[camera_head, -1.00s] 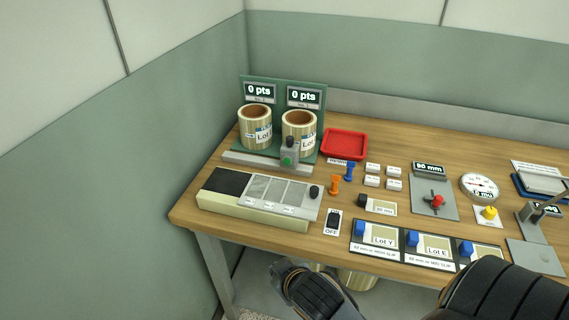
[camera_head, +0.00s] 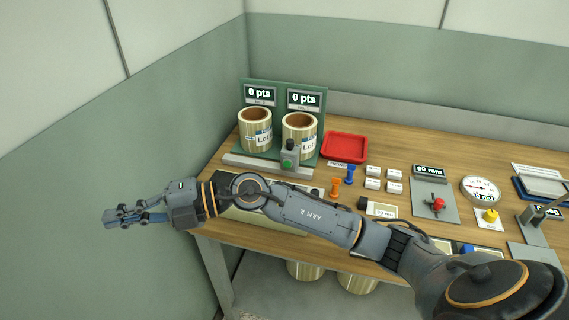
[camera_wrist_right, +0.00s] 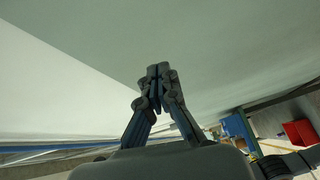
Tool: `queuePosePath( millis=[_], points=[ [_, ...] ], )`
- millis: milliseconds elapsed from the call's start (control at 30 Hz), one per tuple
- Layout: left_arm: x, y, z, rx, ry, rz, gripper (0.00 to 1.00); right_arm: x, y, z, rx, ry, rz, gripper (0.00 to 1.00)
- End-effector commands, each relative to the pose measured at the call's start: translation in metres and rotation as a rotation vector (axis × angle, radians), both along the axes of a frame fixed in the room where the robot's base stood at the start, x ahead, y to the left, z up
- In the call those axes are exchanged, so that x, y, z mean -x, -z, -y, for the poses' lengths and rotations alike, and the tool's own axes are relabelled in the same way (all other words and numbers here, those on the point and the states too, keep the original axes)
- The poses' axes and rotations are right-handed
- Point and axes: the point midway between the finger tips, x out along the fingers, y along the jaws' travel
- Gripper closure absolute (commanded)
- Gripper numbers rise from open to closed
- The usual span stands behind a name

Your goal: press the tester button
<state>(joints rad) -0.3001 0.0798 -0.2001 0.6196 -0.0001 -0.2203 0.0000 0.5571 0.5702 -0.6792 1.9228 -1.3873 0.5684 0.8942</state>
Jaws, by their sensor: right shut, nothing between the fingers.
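My right gripper (camera_head: 112,218) is out past the bench's left end, in front of the green wall, well left of the button. Its fingers point left, shut and empty; they also show in the right wrist view (camera_wrist_right: 158,77). My left gripper is out of view.
My right arm crosses the bench's front, hiding most of the long cream box (camera_head: 240,214) and the front labels. A red tray (camera_head: 345,147), orange and blue pegs, white blocks (camera_head: 373,171), a red-knobbed plate (camera_head: 437,204) and a dial (camera_head: 480,188) stand to the right.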

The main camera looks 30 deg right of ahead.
Motion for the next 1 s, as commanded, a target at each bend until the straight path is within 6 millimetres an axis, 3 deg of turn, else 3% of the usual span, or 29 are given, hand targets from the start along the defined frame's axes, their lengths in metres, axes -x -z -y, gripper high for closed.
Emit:
queuePosePath(
  millis=[167,267,400,600,700,833,1000],
  points=[
    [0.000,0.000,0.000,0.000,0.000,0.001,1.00,-0.022,0.058,0.035,0.444,-0.055,-0.014,1.00],
    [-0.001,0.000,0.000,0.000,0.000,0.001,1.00,-0.041,0.085,0.078,0.695,-0.024,-0.061,1.00],
    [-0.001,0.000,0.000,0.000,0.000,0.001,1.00,-0.069,0.102,0.163,1.033,0.098,-0.168,1.00],
    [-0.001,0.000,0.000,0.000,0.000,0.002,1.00,-0.089,0.084,0.288,1.390,0.365,-0.361,1.00],
    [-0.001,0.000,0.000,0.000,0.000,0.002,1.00,-0.088,0.069,0.331,1.493,0.480,-0.441,1.00],
    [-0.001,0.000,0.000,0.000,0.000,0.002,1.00,-0.085,0.056,0.362,1.562,0.573,-0.508,1.00],
    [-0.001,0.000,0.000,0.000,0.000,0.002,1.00,-0.083,0.051,0.373,1.584,0.607,-0.531,1.00]
  ],
)
